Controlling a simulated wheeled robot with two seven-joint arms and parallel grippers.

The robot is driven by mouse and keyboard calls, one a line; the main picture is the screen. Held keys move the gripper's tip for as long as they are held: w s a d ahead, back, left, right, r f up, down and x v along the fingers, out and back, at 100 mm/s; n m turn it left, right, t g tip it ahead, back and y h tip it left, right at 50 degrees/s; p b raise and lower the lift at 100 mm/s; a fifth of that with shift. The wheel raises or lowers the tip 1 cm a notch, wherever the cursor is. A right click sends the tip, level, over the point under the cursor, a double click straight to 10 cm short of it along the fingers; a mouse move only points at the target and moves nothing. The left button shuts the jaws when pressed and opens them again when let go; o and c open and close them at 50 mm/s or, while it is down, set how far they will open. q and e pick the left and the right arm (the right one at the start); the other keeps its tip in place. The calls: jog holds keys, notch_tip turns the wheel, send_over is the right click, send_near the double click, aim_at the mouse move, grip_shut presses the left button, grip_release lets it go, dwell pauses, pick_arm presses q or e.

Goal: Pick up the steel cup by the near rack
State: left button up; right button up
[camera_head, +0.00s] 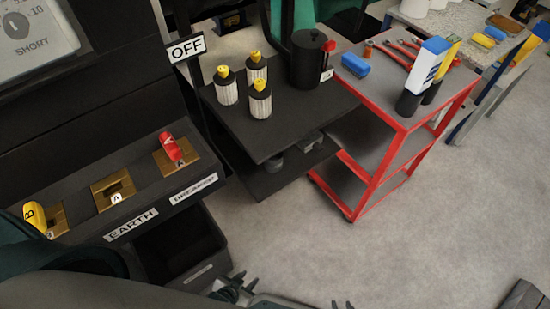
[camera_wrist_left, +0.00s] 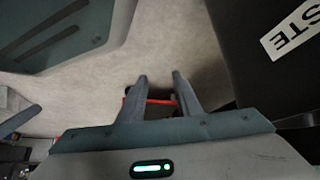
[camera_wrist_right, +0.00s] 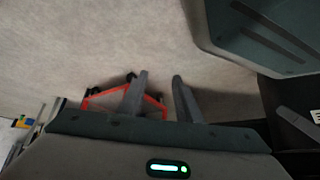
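I cannot make out a steel cup with certainty. Two small grey objects sit on the lower shelf of the dark rack (camera_head: 330,165), a rounded one (camera_head: 275,162) and a blocky one (camera_head: 308,142); the upper shelf partly hides them. My left gripper (camera_head: 246,281) is at the bottom edge of the head view, low in front of the rack. In the left wrist view its fingers (camera_wrist_left: 160,76) are apart with nothing between them. My right gripper (camera_head: 342,304) barely shows at the bottom edge. In the right wrist view its fingers (camera_wrist_right: 160,77) are apart and empty.
The rack's top holds ribbed bottles with yellow tops (camera_head: 260,100) and a black canister (camera_head: 308,60). A red-framed cart (camera_head: 393,155) stands right of it, with tools and a blue block (camera_head: 355,65). A dark switch panel (camera_head: 75,160) fills the left.

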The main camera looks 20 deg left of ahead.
pick_arm(q)
jog(key=shift+o, duration=0.6)
pick_arm(e)
jog(key=shift+a, duration=0.1)
